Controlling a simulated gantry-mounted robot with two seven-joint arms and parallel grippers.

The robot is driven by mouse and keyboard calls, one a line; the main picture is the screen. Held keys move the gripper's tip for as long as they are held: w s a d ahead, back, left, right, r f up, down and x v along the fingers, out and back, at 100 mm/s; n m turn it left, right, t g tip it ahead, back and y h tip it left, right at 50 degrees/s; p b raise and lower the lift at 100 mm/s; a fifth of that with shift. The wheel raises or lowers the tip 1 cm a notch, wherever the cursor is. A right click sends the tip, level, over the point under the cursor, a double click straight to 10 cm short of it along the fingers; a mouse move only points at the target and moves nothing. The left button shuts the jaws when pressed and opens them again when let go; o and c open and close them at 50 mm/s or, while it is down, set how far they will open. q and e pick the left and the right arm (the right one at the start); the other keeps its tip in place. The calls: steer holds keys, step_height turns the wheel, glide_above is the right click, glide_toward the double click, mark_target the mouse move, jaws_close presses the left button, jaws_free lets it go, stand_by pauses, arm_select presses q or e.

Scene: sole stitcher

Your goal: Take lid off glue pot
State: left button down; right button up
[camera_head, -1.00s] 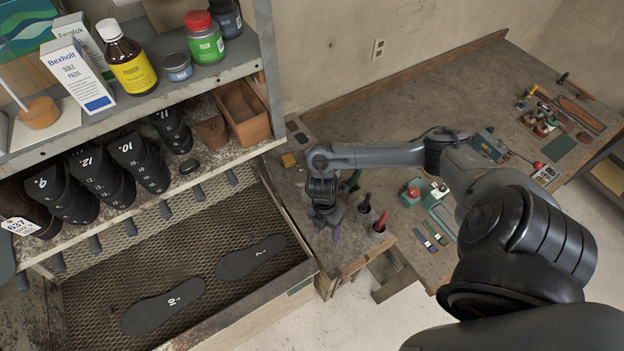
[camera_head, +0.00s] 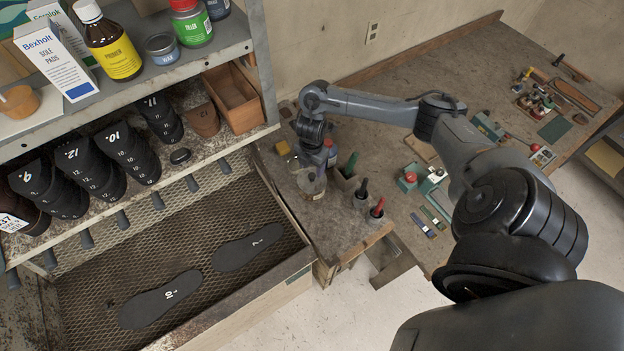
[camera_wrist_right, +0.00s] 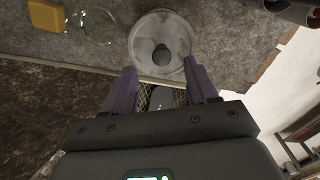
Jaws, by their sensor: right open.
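The glue pot (camera_head: 312,187) is a clear jar near the left end of the bench, just below my right gripper (camera_head: 312,163) in the head view. In the right wrist view its round, greyish lid (camera_wrist_right: 145,38) with a dark knob (camera_wrist_right: 161,55) in the middle shows from above. My right gripper (camera_wrist_right: 162,82) is open. Its two purple fingers point towards the lid, one towards each side, with nothing held between them. I cannot tell whether they touch it. In the head view the gripper partly hides the lid. My left gripper is not in view.
A yellow block (camera_head: 283,148) and a clear glass ring or dish (camera_wrist_right: 90,25) lie beside the pot. A green-handled tool (camera_head: 350,164) and two holders with black (camera_head: 362,188) and red (camera_head: 377,208) handles stand to the right. The shelf unit (camera_head: 200,75) borders the left.

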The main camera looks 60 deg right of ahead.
mark_target(312, 175)
steer(key=shift+s+f+p, duration=0.1)
steer(key=shift+f+p, duration=0.4)
steer(key=shift+f, duration=2)
jaws_close()
